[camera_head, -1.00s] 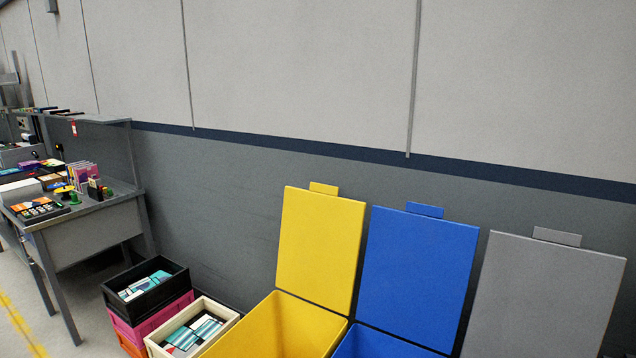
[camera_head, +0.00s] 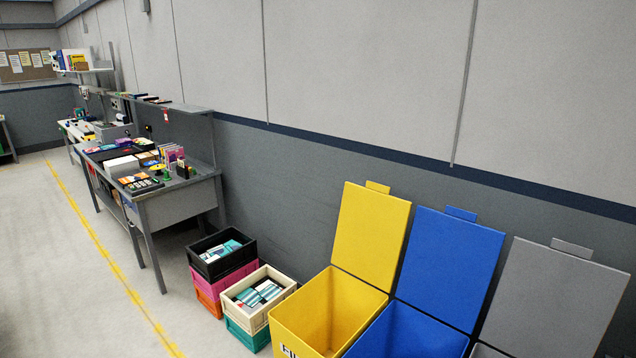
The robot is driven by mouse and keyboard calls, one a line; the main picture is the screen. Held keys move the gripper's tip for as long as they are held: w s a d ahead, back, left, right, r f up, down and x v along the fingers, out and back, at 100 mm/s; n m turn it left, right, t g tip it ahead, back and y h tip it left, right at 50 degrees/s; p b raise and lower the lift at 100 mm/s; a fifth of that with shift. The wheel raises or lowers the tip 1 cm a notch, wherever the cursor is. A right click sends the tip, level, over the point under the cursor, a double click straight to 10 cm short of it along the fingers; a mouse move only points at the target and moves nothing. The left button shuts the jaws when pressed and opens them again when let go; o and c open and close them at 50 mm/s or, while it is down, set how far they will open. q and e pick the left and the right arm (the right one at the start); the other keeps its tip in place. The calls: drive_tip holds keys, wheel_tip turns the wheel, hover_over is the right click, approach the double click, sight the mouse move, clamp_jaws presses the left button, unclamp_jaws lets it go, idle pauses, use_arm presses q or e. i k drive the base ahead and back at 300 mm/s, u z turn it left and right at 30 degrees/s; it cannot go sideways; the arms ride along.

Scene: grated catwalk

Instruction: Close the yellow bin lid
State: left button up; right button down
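The yellow bin (camera_head: 306,314) stands against the wall at the lower right of the head view, with its top open. Its yellow lid (camera_head: 370,234) stands raised, leaning back toward the wall, with a small tab (camera_head: 377,187) on its top edge. Part of a dark label shows on the bin's front, cut off by the frame's bottom edge. Neither of my grippers is in view.
A blue bin (camera_head: 410,334) with a raised lid (camera_head: 449,262) and a grey lid (camera_head: 553,298) stand to the right. Stacked crates (camera_head: 223,262) stand left of the yellow bin. A workbench (camera_head: 180,203) is farther left. Open floor (camera_head: 75,270) lies at the left.

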sight(372, 224)
drive_tip(key=u, duration=3.9)
drive_tip(key=i, duration=0.1)
drive_tip(key=z, duration=2.45)
drive_tip(key=i, duration=1.3)
drive_tip(key=z, duration=0.3)
drive_tip(key=i, duration=0.8)
drive_tip(key=z, duration=0.75)
